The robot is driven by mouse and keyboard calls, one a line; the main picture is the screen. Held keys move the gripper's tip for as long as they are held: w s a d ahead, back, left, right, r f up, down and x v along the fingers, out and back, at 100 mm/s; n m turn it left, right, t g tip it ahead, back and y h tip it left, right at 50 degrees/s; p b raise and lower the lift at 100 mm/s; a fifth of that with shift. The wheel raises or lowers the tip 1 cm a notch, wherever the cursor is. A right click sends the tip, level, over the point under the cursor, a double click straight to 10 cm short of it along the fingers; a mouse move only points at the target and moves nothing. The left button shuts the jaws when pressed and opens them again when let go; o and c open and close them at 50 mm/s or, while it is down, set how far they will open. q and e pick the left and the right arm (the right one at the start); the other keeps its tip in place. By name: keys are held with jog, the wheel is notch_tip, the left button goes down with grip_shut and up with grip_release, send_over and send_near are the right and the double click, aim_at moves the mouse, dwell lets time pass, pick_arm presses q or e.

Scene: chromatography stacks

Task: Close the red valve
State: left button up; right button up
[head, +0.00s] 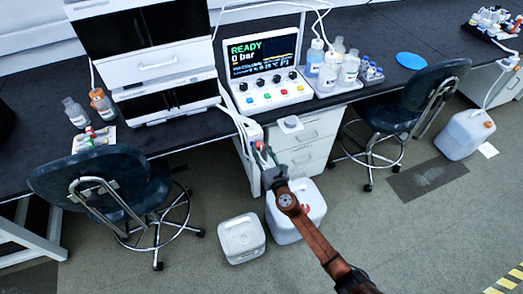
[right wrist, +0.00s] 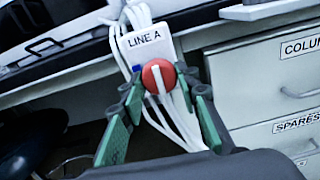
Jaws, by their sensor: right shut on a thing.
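The red valve is a round red knob with a white bar across it (right wrist: 158,77). It sits on a white block labelled LINE A (right wrist: 143,45) under the bench edge, and the white bar looks nearly upright, slightly tilted, in the right wrist view. A small red spot of the valve (head: 260,145) shows in the head view. My right gripper (head: 267,164) reaches up to it; in the right wrist view its green-padded fingers (right wrist: 161,86) stand on both sides of the knob, shut on it. My left gripper is not in view.
White tubes hang behind the valve. A drawer cabinet (head: 312,150) stands just right of it. White canisters (head: 241,238) stand on the floor below. Dark chairs (head: 95,185) flank the area. The instrument screen above reads READY, 0 bar (head: 262,57).

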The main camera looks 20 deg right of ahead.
jog(key=shift+f+m, duration=0.1)
jog(key=shift+m, duration=0.7)
jog(key=shift+m+b, duration=0.4)
jog(key=shift+m, duration=0.4)
jog(key=m+b, duration=0.1)
jog(key=m, duration=0.2)
jog(key=shift+a+m, duration=0.1)
jog(key=shift+m, duration=0.3)
jog(key=m, duration=0.3)
jog(key=shift+m+b, duration=0.3)
jog(key=shift+b, duration=0.1)
jog(key=m, duration=0.2)
jog(key=shift+m, duration=1.5)
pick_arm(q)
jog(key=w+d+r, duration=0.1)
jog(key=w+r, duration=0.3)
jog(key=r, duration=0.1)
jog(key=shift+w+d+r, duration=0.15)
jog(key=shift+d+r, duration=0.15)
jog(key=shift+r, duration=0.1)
pick_arm(e)
jog(key=shift+m, duration=0.9)
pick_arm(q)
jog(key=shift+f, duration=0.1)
